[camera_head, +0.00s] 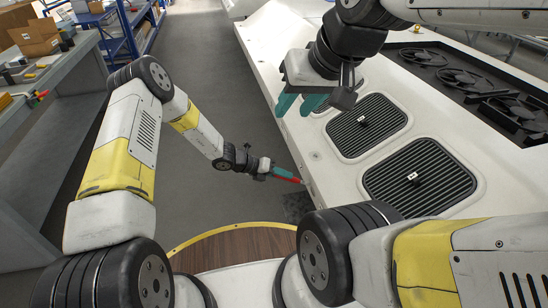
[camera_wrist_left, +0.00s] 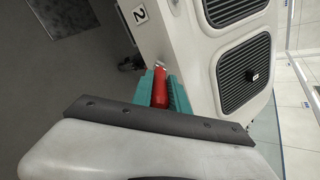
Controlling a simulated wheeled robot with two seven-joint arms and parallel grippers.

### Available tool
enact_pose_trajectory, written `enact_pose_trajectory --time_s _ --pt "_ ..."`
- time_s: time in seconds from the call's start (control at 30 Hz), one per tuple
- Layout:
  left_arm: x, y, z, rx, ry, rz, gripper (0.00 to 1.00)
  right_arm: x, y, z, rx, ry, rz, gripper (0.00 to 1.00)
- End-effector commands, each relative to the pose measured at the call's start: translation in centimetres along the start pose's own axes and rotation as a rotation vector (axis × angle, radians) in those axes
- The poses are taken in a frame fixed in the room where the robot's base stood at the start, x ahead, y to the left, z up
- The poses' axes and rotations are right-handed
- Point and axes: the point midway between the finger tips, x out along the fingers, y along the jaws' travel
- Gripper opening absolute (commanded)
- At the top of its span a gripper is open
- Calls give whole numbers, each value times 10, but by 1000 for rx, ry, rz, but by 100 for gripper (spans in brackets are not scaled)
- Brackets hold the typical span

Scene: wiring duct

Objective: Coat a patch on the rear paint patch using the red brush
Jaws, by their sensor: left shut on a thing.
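My left gripper (camera_head: 281,173) is shut on the red brush (camera_head: 288,179). The brush points right, its tip close to the side wall of the long white panel body (camera_head: 300,150). In the left wrist view, the red brush (camera_wrist_left: 160,88) sits between the teal fingers of my left gripper (camera_wrist_left: 159,94), with its pale tip toward the white wall. I cannot tell whether the tip touches the wall. My right gripper (camera_head: 300,104) hangs above the panel's edge with its teal fingers apart and empty. I cannot make out the rear paint patch clearly.
The white panel top carries dark grilles (camera_head: 366,126) and black fans (camera_head: 462,78). A dark rough area (camera_head: 297,206) lies by the foot of the wall. A grey workbench (camera_head: 50,95) stands at left, with open floor (camera_head: 215,90) between.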

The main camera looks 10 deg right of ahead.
Motion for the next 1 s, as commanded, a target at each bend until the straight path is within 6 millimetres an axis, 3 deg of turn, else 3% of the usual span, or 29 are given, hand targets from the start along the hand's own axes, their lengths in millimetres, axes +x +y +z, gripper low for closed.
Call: enact_pose_trajectory --time_s 1.0 --pt "-1 -40 -60 -1 0 -2 0 0 0 0 0 0 0 36"
